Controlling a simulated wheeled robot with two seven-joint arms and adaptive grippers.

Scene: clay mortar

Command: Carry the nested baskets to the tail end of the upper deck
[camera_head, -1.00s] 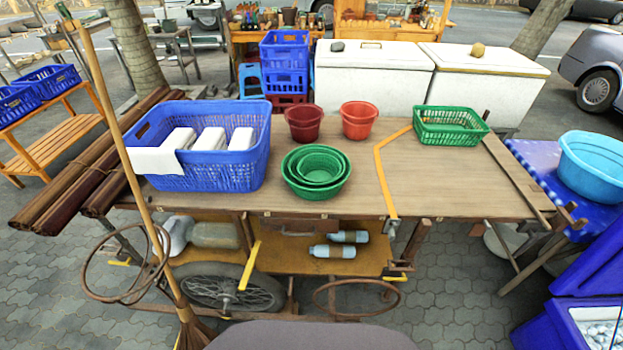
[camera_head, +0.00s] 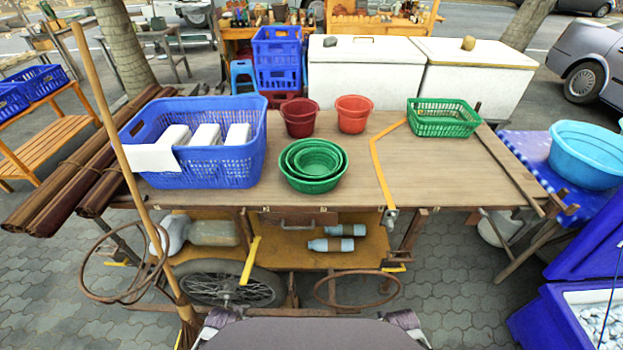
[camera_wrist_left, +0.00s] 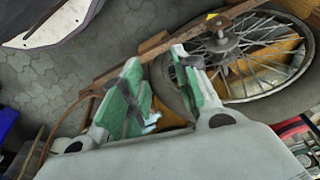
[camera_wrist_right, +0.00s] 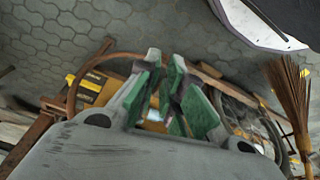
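The nested baskets (camera_head: 313,182) are green and round, set one inside another. They stand upright near the front edge of the wooden upper deck (camera_head: 320,200), right of a large blue crate. Neither gripper touches them. In the left wrist view my left gripper (camera_wrist_left: 157,58) has its green-padded fingers spread, with nothing between them. In the right wrist view my right gripper (camera_wrist_right: 165,56) has its fingers apart by a narrower gap and is empty. Both wrist views show the cart's underside and paving, not the baskets. In the head view only parts of my arms show at the bottom edge.
The blue crate (camera_head: 222,165) with white blocks fills the deck's left. Two red buckets (camera_head: 300,122) (camera_head: 352,119) stand behind the baskets. A green rectangular basket (camera_head: 443,122) sits back right. A yellow strip (camera_head: 380,175) crosses the deck; right of it the front is bare. A broom (camera_head: 125,160) leans front left.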

